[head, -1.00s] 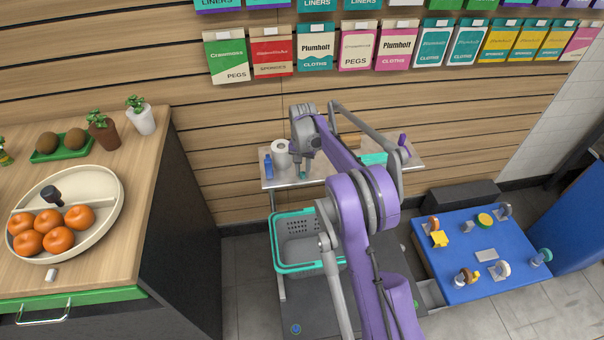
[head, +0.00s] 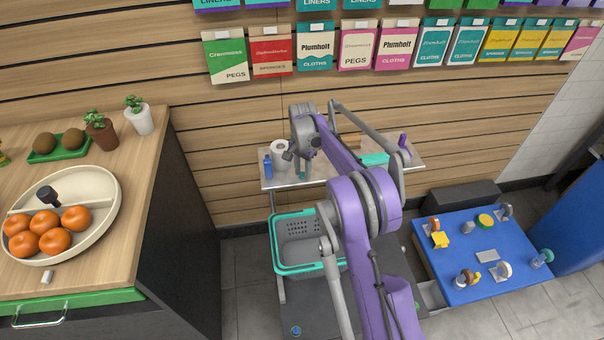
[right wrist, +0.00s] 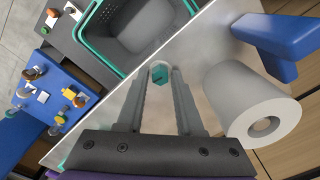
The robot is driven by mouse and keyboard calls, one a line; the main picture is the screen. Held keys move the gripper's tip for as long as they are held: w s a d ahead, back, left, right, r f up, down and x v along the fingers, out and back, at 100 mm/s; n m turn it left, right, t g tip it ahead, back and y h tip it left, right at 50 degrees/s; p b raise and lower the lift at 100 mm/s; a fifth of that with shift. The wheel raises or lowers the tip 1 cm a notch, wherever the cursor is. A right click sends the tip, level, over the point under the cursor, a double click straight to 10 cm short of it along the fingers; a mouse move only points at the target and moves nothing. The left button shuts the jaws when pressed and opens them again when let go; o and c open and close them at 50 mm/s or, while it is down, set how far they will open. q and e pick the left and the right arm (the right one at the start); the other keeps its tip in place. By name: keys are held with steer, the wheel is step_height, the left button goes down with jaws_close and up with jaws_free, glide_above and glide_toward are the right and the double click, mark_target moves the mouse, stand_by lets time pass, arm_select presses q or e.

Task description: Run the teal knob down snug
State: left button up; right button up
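A small teal knob (right wrist: 160,76) shows between the fingertips of my right gripper (right wrist: 160,82) in the right wrist view. The fingers stand on both sides of it, and whether they press on it is too small to tell. In the head view my right gripper (head: 302,168) hangs over the light grey side table (head: 313,180), with a bit of teal at its tip. The knob's seat and any gap under it are hidden. My left gripper is not in view.
A grey basket with a teal rim (head: 274,258) sits below. The blue table (head: 455,285) at right carries several knobbed fixtures.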

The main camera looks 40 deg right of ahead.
stand_by(0.3)
steer(key=shift+r+p, duration=1.45)
steer(key=shift+r, duration=1.1)
steer(key=n, duration=0.2)
steer(key=r+n+p, duration=0.1)
steer(key=n, duration=0.2)
steer(key=shift+n, duration=0.3)
steer(key=n, duration=0.2)
steer(key=n+p, duration=0.1)
steer(key=n, duration=0.4)
steer(key=shift+r+p, duration=0.35)
steer(key=shift+p, duration=0.05)
steer(key=n, duration=0.3)
steer(key=n+p, duration=0.1)
steer(key=n, duration=0.1)
steer(key=shift+r, duration=0.3)
steer(key=n, duration=0.4)
steer(key=n+p, duration=0.1)
steer(key=n, duration=0.1)
steer(key=shift+r, duration=0.3)
steer(key=shift+f+n, duration=0.1)
steer(key=shift+n, duration=0.4)
